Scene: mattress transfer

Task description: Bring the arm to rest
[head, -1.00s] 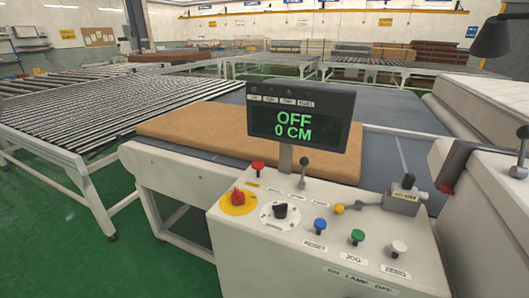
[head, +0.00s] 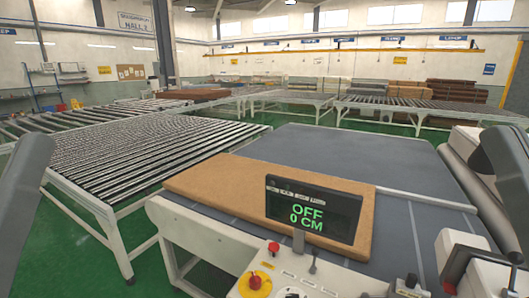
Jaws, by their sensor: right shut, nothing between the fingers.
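In the head view a grey part of my right arm shows at the right edge, with the right gripper (head: 509,168) near it; it is shut and empty, and clear of the objects. Its fingertips are hard to make out. A similar grey part of my left arm stands at the left edge; the left gripper is outside the picture. The control console (head: 240,290) is at the bottom, with its display (head: 312,212) reading OFF and 0 CM. A tan mattress slab (head: 215,185) lies flat behind the display.
The grey table (head: 355,155) is bare behind the slab. A roller conveyor (head: 150,150) stands on the left, and more roller tables line the back. A white machine with a grey roll (head: 470,185) is on the right. Green floor (head: 60,260) is free at lower left.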

